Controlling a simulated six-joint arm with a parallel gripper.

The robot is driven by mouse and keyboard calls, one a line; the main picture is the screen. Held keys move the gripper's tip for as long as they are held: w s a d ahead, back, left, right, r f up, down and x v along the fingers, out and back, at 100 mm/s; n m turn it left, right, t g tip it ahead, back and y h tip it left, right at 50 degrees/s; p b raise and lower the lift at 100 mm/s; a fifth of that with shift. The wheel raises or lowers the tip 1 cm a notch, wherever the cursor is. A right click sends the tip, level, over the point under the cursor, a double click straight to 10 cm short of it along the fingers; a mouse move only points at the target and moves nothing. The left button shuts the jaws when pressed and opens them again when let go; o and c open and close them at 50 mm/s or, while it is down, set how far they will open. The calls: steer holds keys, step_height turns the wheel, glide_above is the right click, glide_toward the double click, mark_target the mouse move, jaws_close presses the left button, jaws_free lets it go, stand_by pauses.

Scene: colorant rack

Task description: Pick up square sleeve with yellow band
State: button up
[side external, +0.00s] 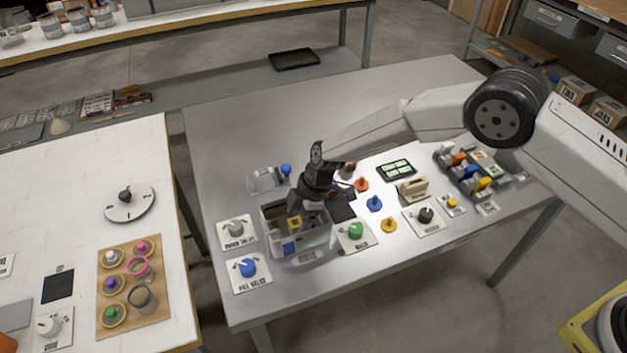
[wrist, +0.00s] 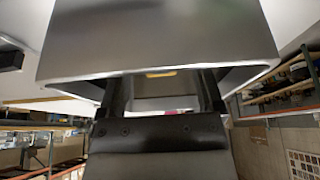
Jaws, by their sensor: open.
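My gripper (side external: 294,208) points down into an open grey box (side external: 312,240) on the metal table. A small yellow patch shows at its fingertips in the side view, on what looks like the square sleeve with yellow band (side external: 294,222); the rest of it is hidden by the gripper and box. In the wrist view my gripper (wrist: 161,92) has its two dark fingers apart, with a yellow strip seen between and beyond them. A large grey metal surface (wrist: 160,35) fills the top of that view. I cannot tell whether the fingers touch the sleeve.
A green knob (side external: 356,231), a blue knob (side external: 248,267) and a grey knob (side external: 236,228) on white plates stand close around the box. A clear container (side external: 263,180) is behind it. More knobs and a colored rack (side external: 470,172) lie right. The table's back left is clear.

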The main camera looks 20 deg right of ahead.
steer(key=shift+x, duration=0.85)
jaws_close()
steer(key=shift+r, duration=0.1)
steer(key=shift+r, duration=0.7)
steer(key=s+d+r, duration=0.6)
steer(key=s+r, duration=0.5)
steer(key=s, duration=0.1)
steer(key=shift+s+d+r, duration=0.2)
